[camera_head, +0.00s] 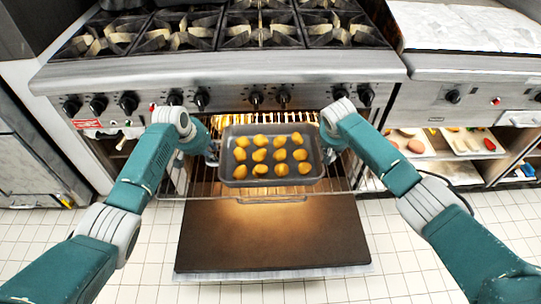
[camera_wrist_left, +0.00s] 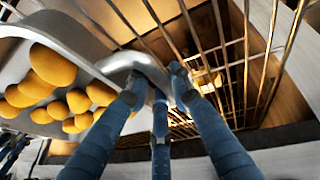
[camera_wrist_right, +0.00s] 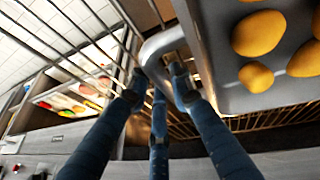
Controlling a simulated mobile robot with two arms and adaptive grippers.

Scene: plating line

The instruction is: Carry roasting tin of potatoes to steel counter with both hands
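The grey roasting tin (camera_head: 229,181) holds several golden potatoes (camera_head: 260,155) in rows. It is level at the oven's pulled-out wire rack (camera_head: 340,187); I cannot tell whether it touches the rack. My left gripper (camera_head: 211,152) is at the tin's left handle, and in the left wrist view its fingers (camera_wrist_left: 158,88) close around that handle (camera_wrist_left: 135,62). My right gripper (camera_head: 326,148) is at the right handle, and in the right wrist view its fingers (camera_wrist_right: 158,82) close around the handle (camera_wrist_right: 160,45). The steel counter (camera_head: 470,65) is right of the stove.
The oven door (camera_head: 270,235) is open and flat below the rack. Gas burners (camera_head: 260,28) and a row of knobs (camera_head: 255,98) lie above the oven. Shelves with food trays (camera_head: 465,143) are under the counter. The tiled floor (camera_head: 130,225) is clear on both sides of the door.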

